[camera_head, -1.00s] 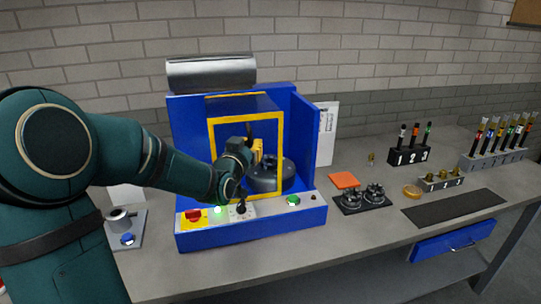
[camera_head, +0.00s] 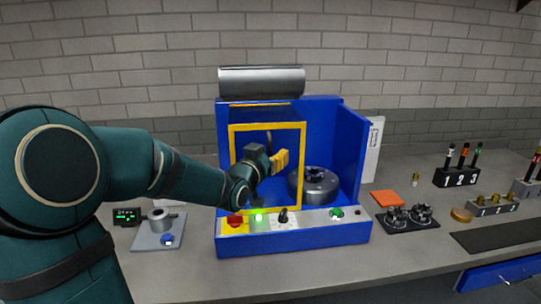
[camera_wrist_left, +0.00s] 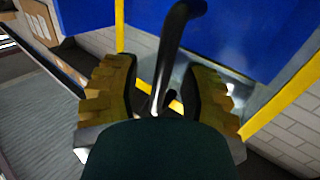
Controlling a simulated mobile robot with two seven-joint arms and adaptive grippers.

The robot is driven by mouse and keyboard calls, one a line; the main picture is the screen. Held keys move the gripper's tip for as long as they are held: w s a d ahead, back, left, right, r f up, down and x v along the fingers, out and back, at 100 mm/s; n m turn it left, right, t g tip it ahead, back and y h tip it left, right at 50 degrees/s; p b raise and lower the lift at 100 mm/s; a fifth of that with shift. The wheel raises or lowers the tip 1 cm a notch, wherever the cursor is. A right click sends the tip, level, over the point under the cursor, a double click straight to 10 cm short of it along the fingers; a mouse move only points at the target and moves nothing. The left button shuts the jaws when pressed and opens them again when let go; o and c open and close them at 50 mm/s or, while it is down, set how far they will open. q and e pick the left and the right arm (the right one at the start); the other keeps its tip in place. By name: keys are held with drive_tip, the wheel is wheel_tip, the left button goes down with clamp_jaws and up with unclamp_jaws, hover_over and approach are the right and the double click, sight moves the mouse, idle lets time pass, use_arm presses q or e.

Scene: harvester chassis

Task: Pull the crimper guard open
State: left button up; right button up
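The blue crimper (camera_head: 345,232) stands on the bench. Its yellow-framed guard (camera_head: 302,140) covers the left part of the opening; the right part is uncovered. The round grey head (camera_head: 318,182) shows to the right of the frame. My left gripper (camera_head: 284,160) is in front of the guard with its yellow fingers. In the left wrist view, the two fingers (camera_wrist_left: 160,95) are spread apart on either side of a dark curved handle (camera_wrist_left: 172,50). Gaps show beside the handle; contact lower down is hidden. My right gripper is not in view.
The control strip with a red button (camera_head: 235,221), a green light and a dark knob (camera_head: 283,215) lies just below my left gripper. A small fixture plate (camera_head: 158,235) stands left of the crimper. An orange pad (camera_head: 388,198) and dark parts on a mat lie to the right.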

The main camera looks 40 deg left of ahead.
use_arm(q)
drive_tip(key=v, duration=1.2)
idle(0.6)
